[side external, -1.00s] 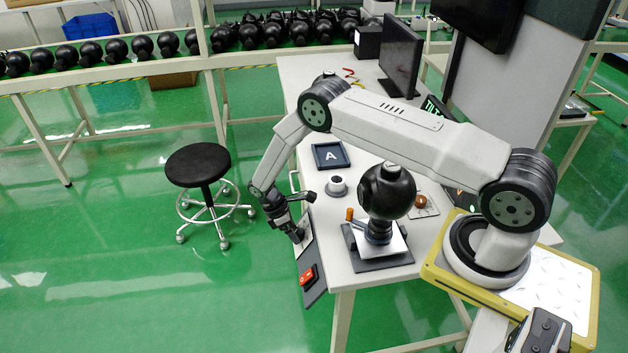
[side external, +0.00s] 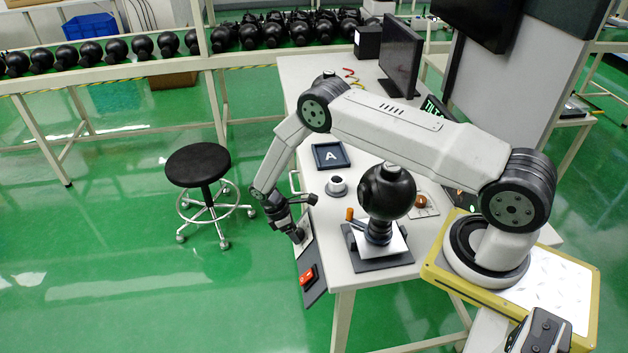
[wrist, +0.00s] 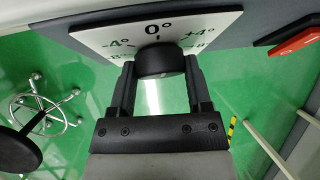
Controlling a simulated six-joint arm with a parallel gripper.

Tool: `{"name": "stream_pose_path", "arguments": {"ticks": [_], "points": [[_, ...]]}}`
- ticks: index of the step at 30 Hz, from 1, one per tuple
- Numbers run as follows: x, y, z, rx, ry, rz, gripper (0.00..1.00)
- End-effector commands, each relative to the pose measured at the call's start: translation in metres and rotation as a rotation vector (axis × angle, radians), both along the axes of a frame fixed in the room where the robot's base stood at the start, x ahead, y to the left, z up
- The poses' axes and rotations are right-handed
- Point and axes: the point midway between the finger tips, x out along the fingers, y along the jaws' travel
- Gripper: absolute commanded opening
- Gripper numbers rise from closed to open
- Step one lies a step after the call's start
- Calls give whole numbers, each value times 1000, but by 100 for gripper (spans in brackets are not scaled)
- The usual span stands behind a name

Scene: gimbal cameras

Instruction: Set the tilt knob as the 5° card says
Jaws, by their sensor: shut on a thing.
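The tilt knob (wrist: 160,60) is a round black knob in front of a white dial plate (wrist: 100,36) marked 0° at the middle, with -4° and +4° beside it and partly hidden marks further out. My gripper (wrist: 161,70) is shut on the knob, one finger on each side. No pointer line on the knob can be made out. In the side external view my gripper (side external: 298,235) is at the panel on the table's left edge, and the knob is mostly hidden by it. A dark sign (side external: 434,107) near the monitor begins with "TILT"; no 5° card can be read.
A red rocker switch (side external: 308,275) sits on the panel beside the dial. A black ball gimbal (side external: 388,190) stands on a plate to the right. A tray marked A (side external: 342,162) and a small white cup (side external: 337,186) lie behind. A black stool (side external: 197,164) stands left.

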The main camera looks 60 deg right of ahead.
Motion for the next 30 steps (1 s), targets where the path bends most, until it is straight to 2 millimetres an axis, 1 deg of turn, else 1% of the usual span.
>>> {"name": "stream_pose_path", "arguments": {"ticks": [11, 30], "points": [[-1, 1, 1, -93, -90, -72, 5], [-3, 3, 1, -322, -319, -260, 5]]}}
